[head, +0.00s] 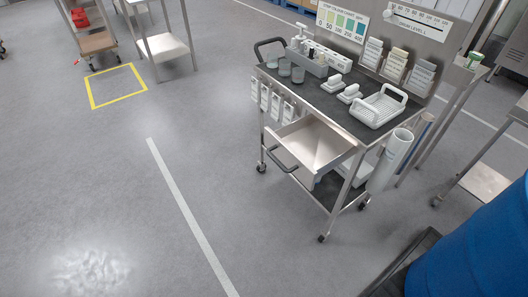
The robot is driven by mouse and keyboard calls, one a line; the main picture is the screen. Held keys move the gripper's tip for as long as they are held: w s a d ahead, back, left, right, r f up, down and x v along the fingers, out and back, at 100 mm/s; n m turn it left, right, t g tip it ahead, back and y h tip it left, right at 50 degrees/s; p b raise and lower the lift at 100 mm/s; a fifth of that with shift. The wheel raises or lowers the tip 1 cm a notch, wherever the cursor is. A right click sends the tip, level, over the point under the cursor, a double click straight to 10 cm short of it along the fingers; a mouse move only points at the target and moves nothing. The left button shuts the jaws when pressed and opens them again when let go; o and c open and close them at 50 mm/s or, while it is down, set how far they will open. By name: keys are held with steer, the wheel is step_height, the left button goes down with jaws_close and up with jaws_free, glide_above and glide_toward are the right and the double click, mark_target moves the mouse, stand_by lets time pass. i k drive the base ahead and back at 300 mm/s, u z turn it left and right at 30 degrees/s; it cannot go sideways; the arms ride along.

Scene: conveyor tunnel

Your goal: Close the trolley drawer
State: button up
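The trolley (342,103) stands at the right of centre in the head view, with a dark top and steel legs on castors. Its drawer (311,143) is pulled out toward the lower left and looks empty. A dark bar handle (280,161) is on the drawer's front. My gripper is not in view, so its state and its distance from the drawer do not show.
Glass beakers (291,70), bottles and a white rack (379,107) stand on the trolley top. A blue drum (475,250) is at the lower right, beside a dark low platform (405,262). The grey floor (110,190) left of the trolley is clear.

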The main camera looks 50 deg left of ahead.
mark_target(309, 147)
steer(key=u, duration=1)
steer(key=i, duration=1.1)
steer(key=u, duration=0.3)
steer(key=k, duration=1.2)
steer(key=u, duration=0.45)
steer(key=i, duration=0.8)
steer(key=u, duration=0.4)
